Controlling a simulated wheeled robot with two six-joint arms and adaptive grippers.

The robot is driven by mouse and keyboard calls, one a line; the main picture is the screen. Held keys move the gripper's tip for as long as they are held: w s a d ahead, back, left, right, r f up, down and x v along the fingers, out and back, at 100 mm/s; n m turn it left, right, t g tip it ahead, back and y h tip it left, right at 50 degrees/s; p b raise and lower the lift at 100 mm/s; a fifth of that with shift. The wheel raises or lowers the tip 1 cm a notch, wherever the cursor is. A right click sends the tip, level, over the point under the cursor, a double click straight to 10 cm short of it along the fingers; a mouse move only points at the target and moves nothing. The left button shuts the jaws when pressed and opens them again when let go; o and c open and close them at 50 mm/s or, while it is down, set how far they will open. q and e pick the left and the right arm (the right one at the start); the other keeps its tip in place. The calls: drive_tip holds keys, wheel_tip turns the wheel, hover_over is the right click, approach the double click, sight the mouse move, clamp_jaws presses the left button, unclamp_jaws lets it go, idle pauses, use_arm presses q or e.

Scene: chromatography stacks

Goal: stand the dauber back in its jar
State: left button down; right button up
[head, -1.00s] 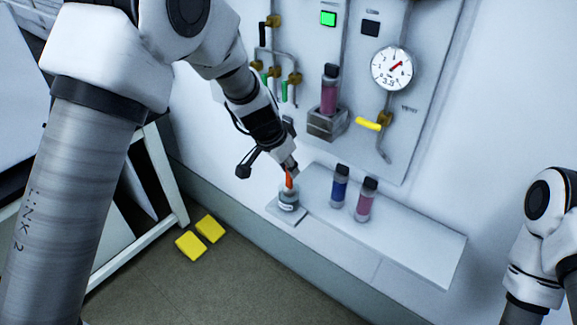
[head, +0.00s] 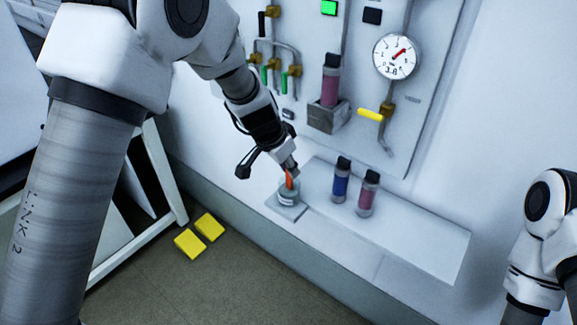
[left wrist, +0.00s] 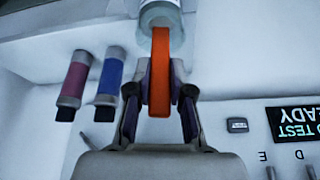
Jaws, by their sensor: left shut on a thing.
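My left gripper (head: 290,167) is shut on the dauber (head: 289,179), whose orange handle stands nearly upright. The small jar (head: 288,199) with a pale label sits directly below, on a square pad. In the left wrist view the orange dauber (left wrist: 160,72) lies between both fingers, and its far end meets the mouth of the jar (left wrist: 158,14). How deep the dauber reaches into the jar is hidden. My right arm shows at the right edge of the head view, but its gripper is out of frame.
A blue bottle (head: 341,181) and a pink bottle (head: 367,194) stand on the white shelf (head: 415,240), right of the jar. A wall panel behind carries valves, a gauge (head: 396,56) and another pink bottle (head: 330,82). The shelf's right part is clear.

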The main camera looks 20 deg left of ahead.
use_arm(q)
drive_tip(key=shift+f+b, duration=0.3)
drive_tip(key=shift+f, duration=0.1)
drive_tip(key=c, duration=1)
unclamp_jaws()
drive_tip(key=shift+o, duration=0.5)
drive_tip(key=o, duration=0.3)
drive_tip(key=shift+r, duration=0.15)
